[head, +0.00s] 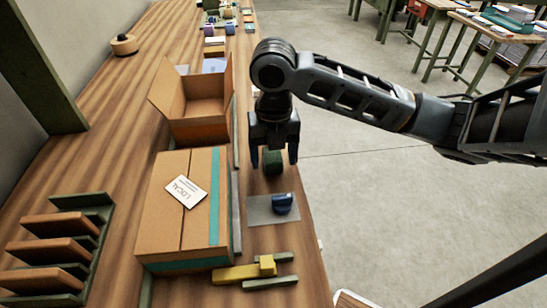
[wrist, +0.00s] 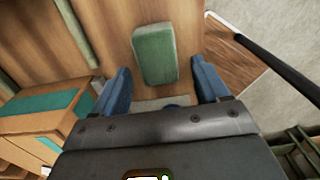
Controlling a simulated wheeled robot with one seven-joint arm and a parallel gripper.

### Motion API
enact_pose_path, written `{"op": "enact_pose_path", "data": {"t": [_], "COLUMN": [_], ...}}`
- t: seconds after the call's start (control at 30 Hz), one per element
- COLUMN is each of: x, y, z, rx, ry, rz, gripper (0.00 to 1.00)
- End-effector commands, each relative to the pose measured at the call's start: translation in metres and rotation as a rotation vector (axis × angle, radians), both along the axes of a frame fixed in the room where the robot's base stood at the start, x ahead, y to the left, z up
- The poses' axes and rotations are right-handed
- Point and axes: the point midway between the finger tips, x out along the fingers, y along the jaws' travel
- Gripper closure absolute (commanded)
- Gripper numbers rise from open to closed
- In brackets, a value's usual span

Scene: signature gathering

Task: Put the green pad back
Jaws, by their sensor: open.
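The green pad (head: 273,163) is a small dark green block. In the head view it shows just below and between the fingers of my gripper (head: 273,160). In the wrist view the pad (wrist: 154,52) is a rounded rectangle with a paler green side, over the wooden table. It shows ahead of my gripper (wrist: 162,75), between the two blue fingertips and apart from both. My gripper is open and empty, pointing down over the table's right edge area. I cannot tell the exact height of the fingertips above the pad.
A grey mat (head: 260,210) with a blue block (head: 283,203) lies nearer. Yellow and green pieces (head: 245,272) lie in front of it. A closed carton (head: 160,232) and an open carton (head: 202,128) stand left. A slotted rack (head: 95,210) stands far left. The floor is right.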

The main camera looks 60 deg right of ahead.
Motion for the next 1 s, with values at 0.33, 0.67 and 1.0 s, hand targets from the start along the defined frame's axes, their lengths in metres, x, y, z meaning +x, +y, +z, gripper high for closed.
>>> {"op": "enact_pose_path", "data": {"t": [0.33, 0.67, 1.0], "x": [0.001, 0.0, 0.0], "y": [0.0, 0.0, 0.0], "z": [0.071, 0.107, 0.109], "rx": [-0.003, -0.002, -0.001], "ry": [-0.002, -0.001, -0.001], "rz": [0.004, 0.003, 0.002], "gripper": [0.26, 0.26, 0.26]}}
